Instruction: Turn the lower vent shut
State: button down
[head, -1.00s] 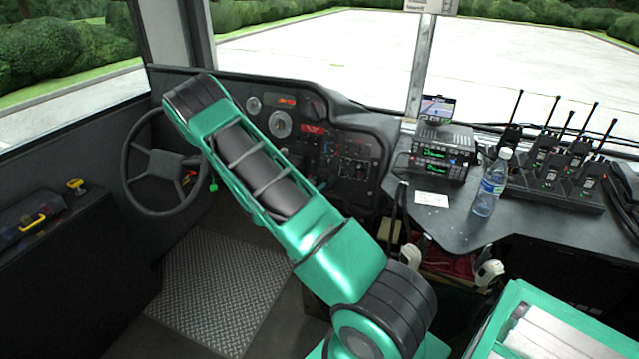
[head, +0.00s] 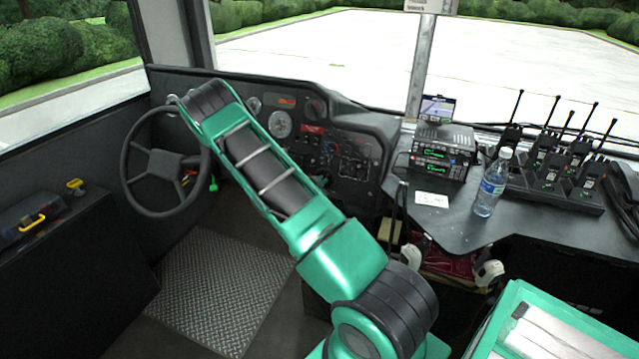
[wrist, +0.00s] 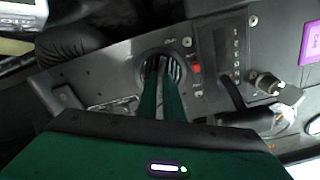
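In the wrist view a round dark vent (wrist: 160,70) with slats is set in the grey panel, straight ahead of my fingers. I cannot tell from this view whether it is the lower one. My gripper (wrist: 161,82) has two green fingers that reach up to the vent's face, with a narrow gap between them. The tips overlap the slats in the picture. Whether they touch or pinch a slat is too small to tell. In the head view my green arm hides the gripper and the vent.
A red button (wrist: 196,69) and a black lever (wrist: 232,92) sit right of the vent; a knob (wrist: 267,82) lies further right. In the head view the steering wheel (head: 127,185) is left of my arm, and a bottle (head: 490,188) and radio (head: 440,155) stand on the right-hand shelf.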

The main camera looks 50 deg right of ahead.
jog(key=shift+w, duration=0.1)
jog(key=n, duration=0.8)
jog(key=w+n, duration=0.1)
jog(key=n, duration=0.2)
jog(key=shift+a+r+n, duration=0.1)
jog(key=shift+a+n, duration=0.15)
jog(key=shift+n, duration=0.15)
dwell(0.6)
jog(key=c, duration=1.9)
grip_release()
jog(key=shift+s, duration=0.15)
jog(key=v, duration=1)
jog(key=shift+a, duration=0.35)
